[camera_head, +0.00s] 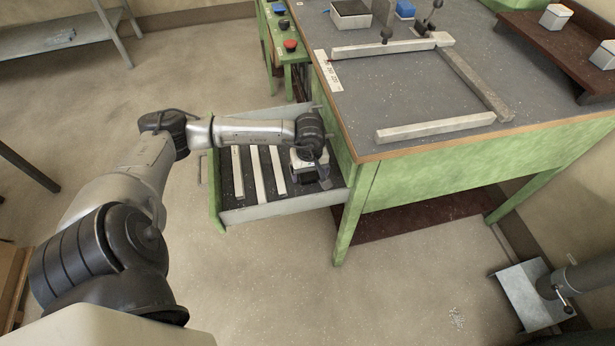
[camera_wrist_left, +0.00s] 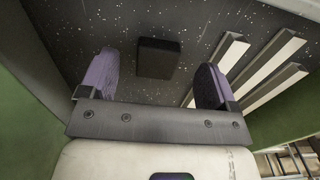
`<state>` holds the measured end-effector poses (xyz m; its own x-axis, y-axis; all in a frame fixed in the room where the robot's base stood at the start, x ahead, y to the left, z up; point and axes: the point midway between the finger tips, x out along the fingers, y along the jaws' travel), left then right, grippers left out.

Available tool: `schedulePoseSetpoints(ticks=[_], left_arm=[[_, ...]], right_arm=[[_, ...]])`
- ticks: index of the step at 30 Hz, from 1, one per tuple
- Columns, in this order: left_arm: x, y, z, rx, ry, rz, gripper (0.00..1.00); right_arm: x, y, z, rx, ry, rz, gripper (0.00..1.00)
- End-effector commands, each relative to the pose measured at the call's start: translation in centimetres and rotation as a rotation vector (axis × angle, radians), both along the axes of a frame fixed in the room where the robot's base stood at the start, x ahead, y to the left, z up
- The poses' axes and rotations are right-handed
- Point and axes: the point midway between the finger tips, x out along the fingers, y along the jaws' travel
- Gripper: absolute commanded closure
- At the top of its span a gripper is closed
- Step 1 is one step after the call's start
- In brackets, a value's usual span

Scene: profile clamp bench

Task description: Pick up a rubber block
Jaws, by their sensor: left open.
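A dark rubber block (camera_wrist_left: 158,57) lies on the speckled dark floor of the open drawer (camera_head: 268,211). In the left wrist view it shows between the two fingers of my left gripper (camera_wrist_left: 156,66), ahead of their tips and apart from them. The left gripper (camera_head: 311,178) is open and empty, reaching down into the right part of the drawer, near the bench. In the head view I cannot make out the block; the gripper and wrist cover that part. My right gripper is in neither view.
Several pale bars (camera_head: 258,175) lie in the drawer left of the gripper; they also show in the wrist view (camera_wrist_left: 262,70). The drawer walls surround the gripper. The green bench (camera_head: 420,90) stands right, with a bar frame on top. A control panel (camera_head: 283,35) stands behind.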

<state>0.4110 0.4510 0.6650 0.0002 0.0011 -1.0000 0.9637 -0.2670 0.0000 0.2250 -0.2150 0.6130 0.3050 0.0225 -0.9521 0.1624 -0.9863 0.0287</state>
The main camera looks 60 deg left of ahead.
Motion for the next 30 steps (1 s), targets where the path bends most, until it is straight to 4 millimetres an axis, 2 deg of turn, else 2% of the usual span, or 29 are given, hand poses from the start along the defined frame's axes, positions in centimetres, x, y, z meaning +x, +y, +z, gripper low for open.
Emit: schedulePoseSetpoints(ticks=[1, 6, 15, 30], left_arm=[[0.0, -0.1, -1.2, -0.002, 0.001, 0.0, 0.17], [0.0, -0.1, -3.3, -0.001, 0.001, 0.002, 0.17], [0.0, -0.1, -3.5, 0.0, 0.0, 0.001, 0.18], [0.0, -0.1, -3.5, 0.0, 0.0, 0.0, 0.66]], right_arm=[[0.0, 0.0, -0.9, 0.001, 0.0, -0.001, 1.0], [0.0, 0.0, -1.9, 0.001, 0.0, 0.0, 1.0], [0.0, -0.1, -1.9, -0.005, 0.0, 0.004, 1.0], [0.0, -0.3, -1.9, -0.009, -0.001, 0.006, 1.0]])
